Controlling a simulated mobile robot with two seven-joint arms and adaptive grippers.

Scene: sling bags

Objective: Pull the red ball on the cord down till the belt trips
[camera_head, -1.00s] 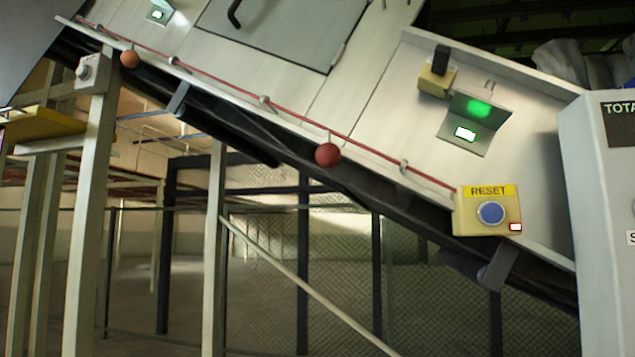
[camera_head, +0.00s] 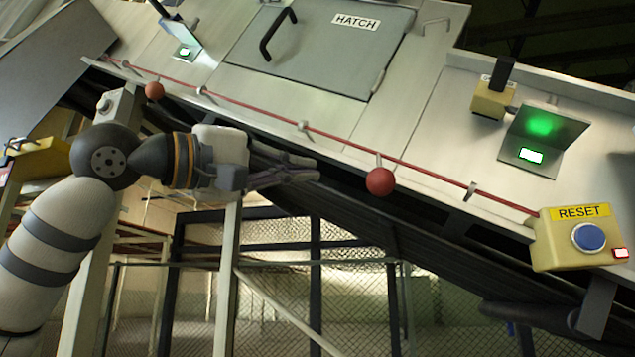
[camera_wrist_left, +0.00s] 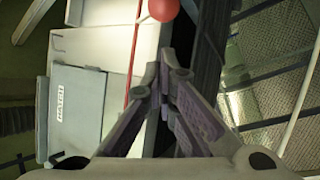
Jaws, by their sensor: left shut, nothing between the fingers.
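A red ball (camera_head: 380,181) hangs from the red cord (camera_head: 330,136) along the side of the sloping conveyor. A second, orange-red ball (camera_head: 154,90) is on the same cord at upper left. My left gripper (camera_head: 318,170) is shut and empty, just left of the nearer ball and apart from it. In the left wrist view the fingertips (camera_wrist_left: 160,70) are together, and the ball (camera_wrist_left: 163,9) shows beyond them at the top edge, with the cord (camera_wrist_left: 131,75) to its left. The belt's own surface is hidden behind the side panels. My right gripper is not in view.
A yellow reset box (camera_head: 580,238) with a blue button stands at the cord's right end. A hatch (camera_head: 320,45) with a black handle is above the cord. Green indicators (camera_head: 541,124) are lit. A pale support post (camera_head: 228,270) stands below my gripper.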

